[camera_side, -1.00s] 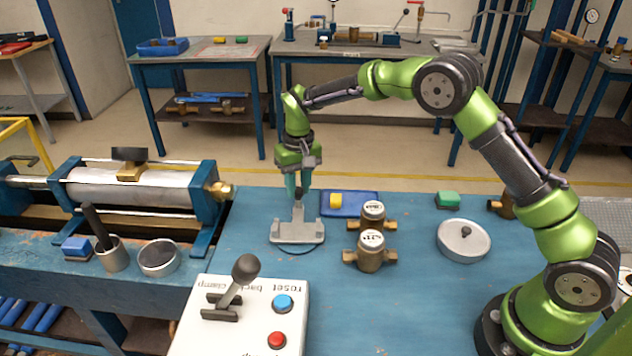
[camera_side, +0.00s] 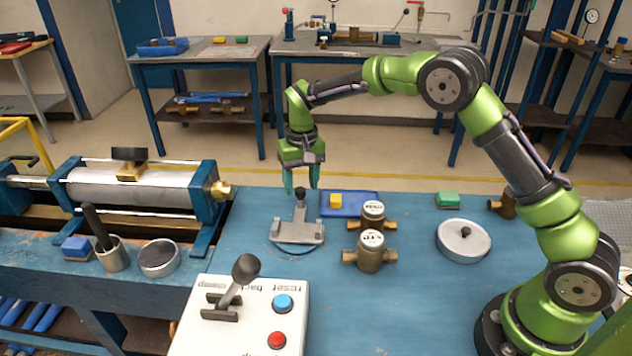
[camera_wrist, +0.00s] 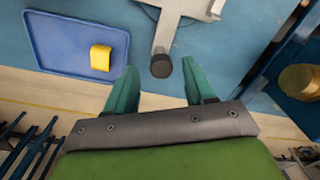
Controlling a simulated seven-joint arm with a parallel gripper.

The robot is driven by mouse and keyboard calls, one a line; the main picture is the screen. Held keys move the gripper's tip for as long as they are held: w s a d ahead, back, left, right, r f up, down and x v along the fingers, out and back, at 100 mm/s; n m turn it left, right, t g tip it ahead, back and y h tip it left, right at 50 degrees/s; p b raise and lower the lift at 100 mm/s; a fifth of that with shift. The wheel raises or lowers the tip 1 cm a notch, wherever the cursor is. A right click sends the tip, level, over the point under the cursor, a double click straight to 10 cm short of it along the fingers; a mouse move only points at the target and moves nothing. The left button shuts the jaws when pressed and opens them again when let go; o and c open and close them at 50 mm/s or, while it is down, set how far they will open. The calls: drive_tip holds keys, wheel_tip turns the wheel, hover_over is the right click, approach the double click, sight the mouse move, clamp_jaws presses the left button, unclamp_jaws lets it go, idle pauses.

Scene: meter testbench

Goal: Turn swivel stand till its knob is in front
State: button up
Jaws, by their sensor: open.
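The swivel stand (camera_side: 297,234) is a grey cradle on a round base on the blue bench, left of the brass meters. Its dark knob (camera_side: 300,192) sits on an arm at the far side of the stand, away from the side camera. In the wrist view the knob (camera_wrist: 161,66) shows at the end of the grey arm (camera_wrist: 168,30). My gripper (camera_side: 302,186) is open at the knob, fingers pointing down. In the wrist view its green fingers (camera_wrist: 159,72) stand to either side of the knob, with gaps on both sides. Nothing is held.
A blue tray (camera_side: 365,209) with a yellow block (camera_side: 336,200) lies right of the knob. Two brass meters (camera_side: 372,250) stand right of the stand. A control box (camera_side: 250,330) with a lever is in front. A cylinder rig (camera_side: 140,188) stands left. A round knobbed disc (camera_side: 463,243) lies right.

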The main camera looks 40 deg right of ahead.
wheel_tip(320, 180, up, 16)
drive_tip(key=shift+d, duration=0.3)
drive_tip(key=shift+s, duration=0.1)
drive_tip(key=s+d+r+t+y, duration=0.1)
drive_tip(key=s+t, duration=0.6)
drive_tip(key=s, duration=2.2)
drive_tip(key=shift+d+r+y, duration=0.3)
drive_tip(key=shift+d+r, duration=0.1)
drive_tip(key=shift+d, duration=0.25)
